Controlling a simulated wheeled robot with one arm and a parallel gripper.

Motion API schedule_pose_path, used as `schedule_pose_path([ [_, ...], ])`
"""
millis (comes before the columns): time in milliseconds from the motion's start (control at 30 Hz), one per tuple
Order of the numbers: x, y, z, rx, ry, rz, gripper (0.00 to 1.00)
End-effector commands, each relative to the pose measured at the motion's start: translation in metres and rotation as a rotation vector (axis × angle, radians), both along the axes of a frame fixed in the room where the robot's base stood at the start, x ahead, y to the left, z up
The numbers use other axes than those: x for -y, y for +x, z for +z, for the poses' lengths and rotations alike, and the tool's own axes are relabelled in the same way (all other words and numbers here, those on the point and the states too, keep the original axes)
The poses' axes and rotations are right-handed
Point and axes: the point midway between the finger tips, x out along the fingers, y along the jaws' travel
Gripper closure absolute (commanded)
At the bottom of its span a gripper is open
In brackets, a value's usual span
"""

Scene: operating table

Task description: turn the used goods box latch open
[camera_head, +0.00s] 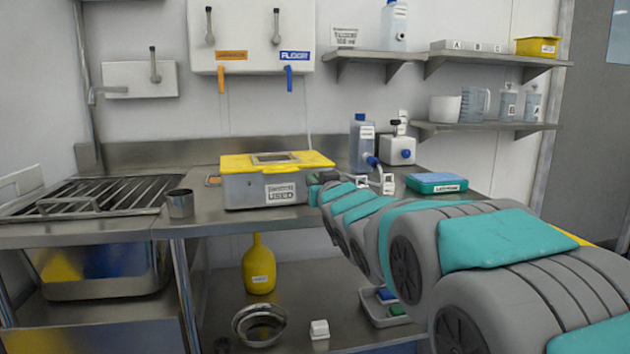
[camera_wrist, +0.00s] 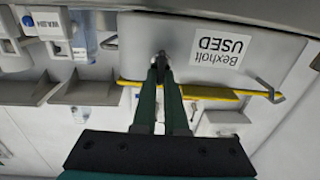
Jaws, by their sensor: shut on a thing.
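The used goods box (camera_head: 242,188) is grey with a yellow lid (camera_head: 237,163) and a white "USED" label. It stands on the steel counter with its lid down. In the wrist view, which is upside down, the box wall (camera_wrist: 275,55) and its label (camera_wrist: 221,45) show close up. My gripper (camera_wrist: 161,62) has its dark green fingers shut together on the small dark metal latch (camera_wrist: 160,54) at the box wall. The fingertips cover most of the latch, so its angle is unclear.
A blue-capped bottle (camera_head: 362,145) and a white canister (camera_head: 398,150) stand behind my arm. A teal case (camera_head: 437,182) lies to the right. A yellow bottle (camera_head: 258,265) stands on the lower shelf.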

Motion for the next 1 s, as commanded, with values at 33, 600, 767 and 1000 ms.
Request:
schedule_pose_path([
  [33, 0.0, 0.0, 0.0, 0.0, 0.0, 0.0, 1.0],
  [600, -0.0008, -0.0004, -0.0002, 0.03, -0.079, -0.001, 1.0],
  [767, -0.0018, -0.0008, -0.0005, 0.067, -0.183, -0.001, 1.0],
  [1000, -0.0042, -0.0016, -0.0012, 0.142, -0.39, -0.002, 1.0],
])
